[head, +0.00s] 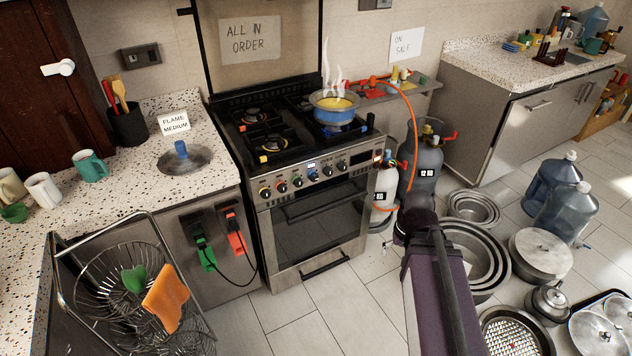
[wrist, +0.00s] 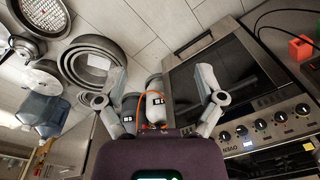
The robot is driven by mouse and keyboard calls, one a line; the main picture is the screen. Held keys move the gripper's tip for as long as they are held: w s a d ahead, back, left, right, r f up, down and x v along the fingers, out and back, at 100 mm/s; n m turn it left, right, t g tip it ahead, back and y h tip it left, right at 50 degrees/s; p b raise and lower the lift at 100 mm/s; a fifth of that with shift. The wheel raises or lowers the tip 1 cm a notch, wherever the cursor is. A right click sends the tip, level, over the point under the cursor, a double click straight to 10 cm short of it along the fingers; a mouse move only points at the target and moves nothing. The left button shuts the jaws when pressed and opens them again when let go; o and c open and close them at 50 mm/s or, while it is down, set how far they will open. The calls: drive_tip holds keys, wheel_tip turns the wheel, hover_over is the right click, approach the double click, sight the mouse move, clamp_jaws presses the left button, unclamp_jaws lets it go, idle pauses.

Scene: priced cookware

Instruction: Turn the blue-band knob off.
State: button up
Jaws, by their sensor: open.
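The stove (head: 305,235) has a row of dark knobs with small coloured bands along its front panel. The blue-band knob (head: 312,175) appears to be near the middle of the row, though the bands are tiny here. The row also shows at the right of the wrist view, where I cannot tell which knob is blue. My gripper (wrist: 162,88) is open and empty, its two fingers spread wide. It is in front of the stove's right side, apart from the knobs. In the head view my arm mostly hides it.
A steaming blue pot (head: 335,108) sits on the stove's right side. Gas cylinders (head: 424,160) with an orange hose stand right of the stove. Pans, a kettle (head: 548,303) and water jugs (head: 566,212) crowd the floor at right. A wire rack (head: 130,285) stands at left.

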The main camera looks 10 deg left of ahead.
drive_tip(key=w+a+f+m+t+y+b, duration=0.3)
drive_tip(key=w+a+f+m+y+b, duration=0.1)
drive_tip(key=w+a+f+b, duration=0.3)
drive_tip(key=m+t+y+b, duration=0.6)
drive_tip(key=m+t+b, duration=0.6)
drive_tip(key=m+b, duration=1.15)
approach(316, 179)
drive_tip(key=s+d+m+p, duration=0.1)
drive_tip(key=s+d+p, duration=0.1)
drive_tip(key=s, duration=0.1)
drive_tip(key=shift+a+r, duration=0.1)
drive_tip(key=shift+r, duration=0.1)
drive_tip(key=x, duration=1.3)
drive_tip(key=shift+w+a+f, duration=0.25)
drive_tip(key=shift+w+f, duration=0.05)
drive_tip(key=shift+f, duration=0.05)
drive_tip(key=c, duration=1.1)
